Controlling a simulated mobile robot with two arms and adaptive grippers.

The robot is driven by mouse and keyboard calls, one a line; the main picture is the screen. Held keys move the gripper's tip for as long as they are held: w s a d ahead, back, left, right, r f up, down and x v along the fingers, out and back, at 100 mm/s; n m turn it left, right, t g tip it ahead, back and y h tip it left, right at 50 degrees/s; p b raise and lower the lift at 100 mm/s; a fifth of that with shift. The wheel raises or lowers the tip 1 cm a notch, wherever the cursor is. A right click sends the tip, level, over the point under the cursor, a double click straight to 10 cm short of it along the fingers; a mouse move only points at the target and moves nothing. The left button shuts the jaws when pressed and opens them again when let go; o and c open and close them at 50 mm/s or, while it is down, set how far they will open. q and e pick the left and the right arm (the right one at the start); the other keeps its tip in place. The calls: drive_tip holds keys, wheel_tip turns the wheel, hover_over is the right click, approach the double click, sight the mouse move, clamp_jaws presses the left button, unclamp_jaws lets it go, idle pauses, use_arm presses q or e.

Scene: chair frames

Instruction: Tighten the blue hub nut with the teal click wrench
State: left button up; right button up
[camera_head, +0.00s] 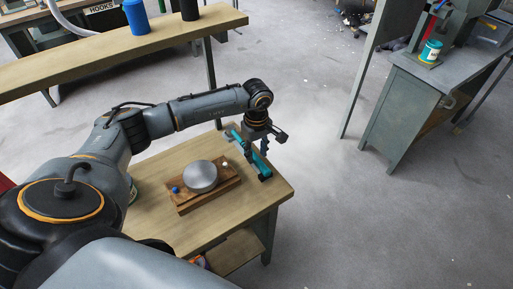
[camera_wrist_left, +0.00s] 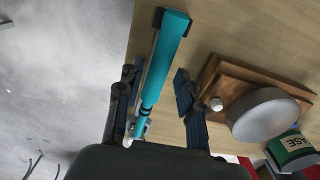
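The teal click wrench (camera_head: 264,172) lies near the far right edge of the wooden table. It also shows in the left wrist view (camera_wrist_left: 166,55). My left gripper (camera_head: 265,148) is over the wrench, and in the left wrist view (camera_wrist_left: 153,82) its fingers stand open on either side of it, with gaps showing. The blue hub nut (camera_head: 175,189) is on the left end of a wooden block (camera_head: 209,198), beside a grey round disc (camera_head: 200,176). A white nut (camera_head: 224,163) is at the block's other end. My right gripper is not in view.
The block stands on the wooden table (camera_head: 255,202) left of the wrench. A green and white can (camera_wrist_left: 293,147) shows beyond the disc in the wrist view. A long bench (camera_head: 60,70) with blue and black cylinders is behind. Open floor lies to the right.

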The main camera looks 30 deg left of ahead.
use_arm(q)
wheel_tip(320, 180, down, 2)
drive_tip(key=shift+b, duration=0.3)
drive_tip(key=shift+f, duration=0.15)
drive_tip(key=shift+c, duration=0.4)
clamp_jaws()
drive_tip(key=shift+r, duration=0.25)
drive_tip(key=shift+r+p, duration=1.5)
drive_tip(key=shift+r, duration=0.9)
